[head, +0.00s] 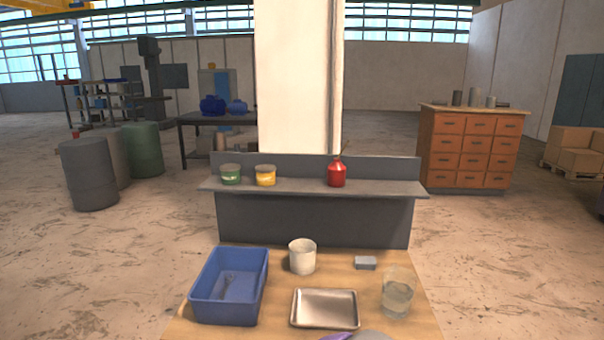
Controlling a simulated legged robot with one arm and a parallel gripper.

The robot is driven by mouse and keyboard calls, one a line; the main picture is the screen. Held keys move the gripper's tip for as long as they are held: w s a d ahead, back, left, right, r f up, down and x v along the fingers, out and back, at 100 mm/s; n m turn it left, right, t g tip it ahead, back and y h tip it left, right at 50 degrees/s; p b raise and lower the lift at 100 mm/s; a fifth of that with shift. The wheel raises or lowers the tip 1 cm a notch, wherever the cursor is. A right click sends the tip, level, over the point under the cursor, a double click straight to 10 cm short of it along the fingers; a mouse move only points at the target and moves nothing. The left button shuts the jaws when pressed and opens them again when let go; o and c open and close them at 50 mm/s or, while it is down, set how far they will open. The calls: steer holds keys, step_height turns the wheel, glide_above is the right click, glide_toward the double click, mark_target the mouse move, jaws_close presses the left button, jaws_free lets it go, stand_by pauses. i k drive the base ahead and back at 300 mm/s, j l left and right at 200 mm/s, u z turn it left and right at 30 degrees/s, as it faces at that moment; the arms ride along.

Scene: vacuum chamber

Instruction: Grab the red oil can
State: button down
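The red oil can (337,176) stands upright on the grey shelf (300,188), right of the shelf's middle. It has a thin spout that points up and slightly right, in front of the white pillar.
A green tin (230,175) and a yellow tin (265,176) stand left on the shelf. On the wooden table (275,297) below are a blue bin (207,312), white cup (302,258), metal tray (325,310), small grey block (365,263) and glass beaker (397,294). Shelf space beside the can is clear.

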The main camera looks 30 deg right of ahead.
mark_target(336, 176)
steer(key=k+l, duration=0.1)
steer(key=l, duration=0.4)
steer(key=k+l, duration=0.15)
steer(key=l, duration=0.35)
steer(key=k+l, duration=0.1)
steer(key=l, duration=0.35)
steer(key=k+l, duration=0.1)
steer(key=l, duration=0.4)
steer(key=k+l+z, duration=0.1)
steer(key=l, duration=0.4)
